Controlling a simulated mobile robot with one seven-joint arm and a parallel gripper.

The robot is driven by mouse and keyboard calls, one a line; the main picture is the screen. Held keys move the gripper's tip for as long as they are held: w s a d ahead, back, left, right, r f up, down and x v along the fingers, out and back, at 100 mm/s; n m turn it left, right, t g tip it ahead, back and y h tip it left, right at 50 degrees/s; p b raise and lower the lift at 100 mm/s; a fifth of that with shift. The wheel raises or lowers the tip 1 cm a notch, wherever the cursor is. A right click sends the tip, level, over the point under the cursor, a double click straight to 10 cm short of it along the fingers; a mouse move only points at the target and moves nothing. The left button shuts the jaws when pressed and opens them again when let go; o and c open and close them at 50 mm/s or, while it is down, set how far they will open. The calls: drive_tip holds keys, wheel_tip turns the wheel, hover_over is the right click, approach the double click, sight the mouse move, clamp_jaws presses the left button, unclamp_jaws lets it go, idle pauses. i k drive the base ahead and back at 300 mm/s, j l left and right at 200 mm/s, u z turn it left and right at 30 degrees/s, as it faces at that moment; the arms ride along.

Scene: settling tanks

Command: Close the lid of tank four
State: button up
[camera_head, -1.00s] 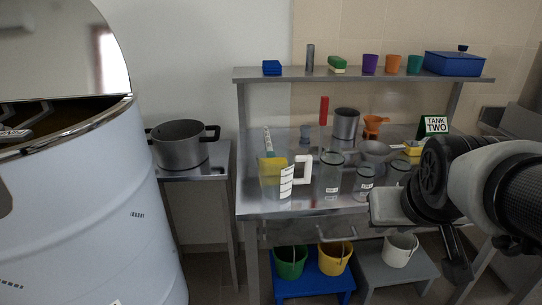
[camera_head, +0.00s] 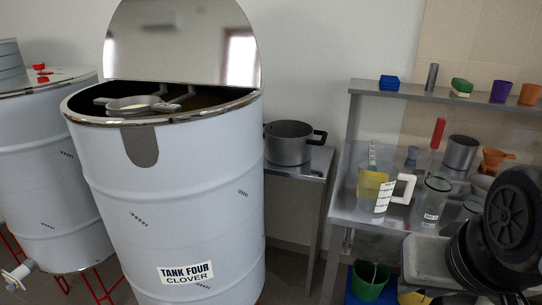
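Tank four (camera_head: 185,215) is a large pale drum in the left half, with a "TANK FOUR CLOVER" label (camera_head: 186,273) low on its front. Its half-round mirror-like lid (camera_head: 182,45) stands upright, hinged across the middle of the top, so the front half is open. Grey pan-like items (camera_head: 135,103) show in the opening. My arm shows at the lower right edge, in front of the bench. The fingers of my gripper cannot be made out, nor whether it holds anything.
Another pale tank (camera_head: 35,170) stands close on the left. A dark pot (camera_head: 288,142) sits on a side table just right of tank four. A metal bench (camera_head: 345,207) with jugs and jars is farther right. Buckets, one of them green (camera_head: 370,280), stand below.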

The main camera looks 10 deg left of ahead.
sight(205, 42)
drive_tip(key=j+u, duration=0.2)
drive_tip(key=u, duration=0.25)
drive_tip(key=i+j+u, duration=0.1)
drive_tip(key=u, duration=0.35)
drive_tip(key=i+j+u, duration=0.1)
drive_tip(key=u, duration=0.3)
drive_tip(key=l, duration=0.35)
drive_tip(key=i, duration=0.05)
